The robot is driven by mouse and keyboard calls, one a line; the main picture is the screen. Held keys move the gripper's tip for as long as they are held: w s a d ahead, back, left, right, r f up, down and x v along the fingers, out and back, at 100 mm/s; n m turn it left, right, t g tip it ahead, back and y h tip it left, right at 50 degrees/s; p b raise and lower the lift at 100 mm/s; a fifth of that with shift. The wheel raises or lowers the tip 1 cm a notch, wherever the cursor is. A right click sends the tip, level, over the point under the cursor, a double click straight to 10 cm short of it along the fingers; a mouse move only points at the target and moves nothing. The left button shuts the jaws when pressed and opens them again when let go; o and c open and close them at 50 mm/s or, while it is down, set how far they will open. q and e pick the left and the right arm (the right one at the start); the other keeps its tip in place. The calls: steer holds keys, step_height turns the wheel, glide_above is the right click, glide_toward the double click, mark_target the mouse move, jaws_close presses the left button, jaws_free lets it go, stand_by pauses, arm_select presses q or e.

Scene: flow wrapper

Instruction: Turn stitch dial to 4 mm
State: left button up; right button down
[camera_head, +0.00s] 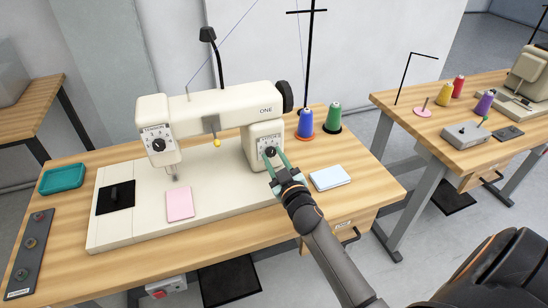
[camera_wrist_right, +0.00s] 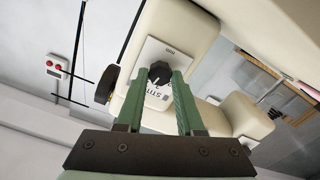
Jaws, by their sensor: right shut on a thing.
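The cream sewing machine (camera_head: 215,105) stands on the wooden table. The stitch dial (camera_head: 270,151) is a small black knob on a white plate on the front of its right-hand column. My right gripper (camera_head: 271,158) reaches up to the dial from the front. In the right wrist view, its green fingers (camera_wrist_right: 160,80) are shut on the dial (camera_wrist_right: 161,70), one on each side. Part of the plate's lettering shows there, but the setting is too small to read. My left gripper is not in view.
A second black dial (camera_head: 158,145) is on the machine's left head. Blue (camera_head: 305,122) and green (camera_head: 333,115) thread cones stand behind right. A pale blue pad (camera_head: 330,177) lies right of the machine, and pink cloth (camera_head: 180,204) lies on its bed. A teal tray (camera_head: 45,187) sits left.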

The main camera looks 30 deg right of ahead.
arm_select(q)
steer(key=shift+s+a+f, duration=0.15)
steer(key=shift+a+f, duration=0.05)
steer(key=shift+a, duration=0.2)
arm_select(e)
steer(key=shift+m, duration=0.8)
steer(key=c, duration=0.5)
jaws_free()
steer(key=shift+c, duration=0.2)
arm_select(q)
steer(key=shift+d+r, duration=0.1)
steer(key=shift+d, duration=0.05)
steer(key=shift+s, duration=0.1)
